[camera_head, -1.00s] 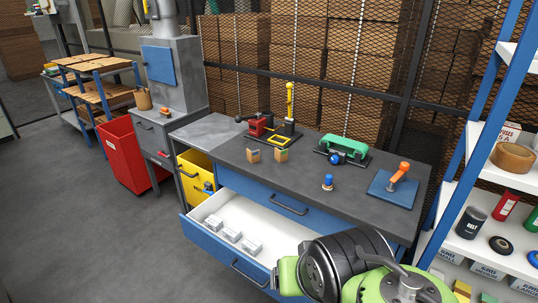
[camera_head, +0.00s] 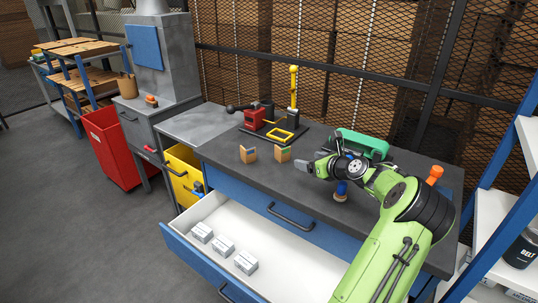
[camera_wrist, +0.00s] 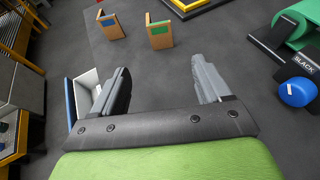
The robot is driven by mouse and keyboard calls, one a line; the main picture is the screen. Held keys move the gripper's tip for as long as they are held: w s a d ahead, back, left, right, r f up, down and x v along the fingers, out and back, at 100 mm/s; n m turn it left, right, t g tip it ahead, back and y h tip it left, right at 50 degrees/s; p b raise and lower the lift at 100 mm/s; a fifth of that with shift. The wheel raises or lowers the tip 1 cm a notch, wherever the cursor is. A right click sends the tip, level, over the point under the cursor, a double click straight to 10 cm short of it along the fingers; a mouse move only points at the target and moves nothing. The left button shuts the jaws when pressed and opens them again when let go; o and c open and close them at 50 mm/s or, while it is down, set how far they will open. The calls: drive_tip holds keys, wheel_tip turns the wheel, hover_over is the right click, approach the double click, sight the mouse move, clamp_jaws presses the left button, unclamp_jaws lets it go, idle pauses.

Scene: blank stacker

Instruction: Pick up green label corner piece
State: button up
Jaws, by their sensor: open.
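The green label corner piece (camera_head: 283,154) is a small tan wooden block with a green label, standing on the dark bench top. It also shows in the wrist view (camera_wrist: 159,35), beyond my fingertips and between them. A similar corner piece with a blue label (camera_head: 248,154) stands just left of it, and shows in the wrist view (camera_wrist: 110,25) too. My gripper (camera_head: 309,166) is over the bench to the right of the green label piece, apart from it. In the wrist view my two grey fingers (camera_wrist: 163,72) are spread with nothing between them.
A red and black tool with a yellow frame (camera_head: 283,131) stands behind the corner pieces. An open white drawer (camera_head: 290,262) below holds several small boxes.

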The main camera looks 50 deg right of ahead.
drive_tip(key=b, duration=0.1)
approach(286, 154)
drive_tip(key=x, duration=0.3)
drive_tip(key=shift+f, duration=0.2)
drive_tip(key=b+x, duration=0.2)
drive_tip(key=x, duration=0.3)
drive_tip(key=shift+w+r, duration=0.1)
drive_tip(key=shift+w, duration=0.15)
drive_tip(key=shift+s, duration=0.1)
drive_tip(key=c, duration=1.1)
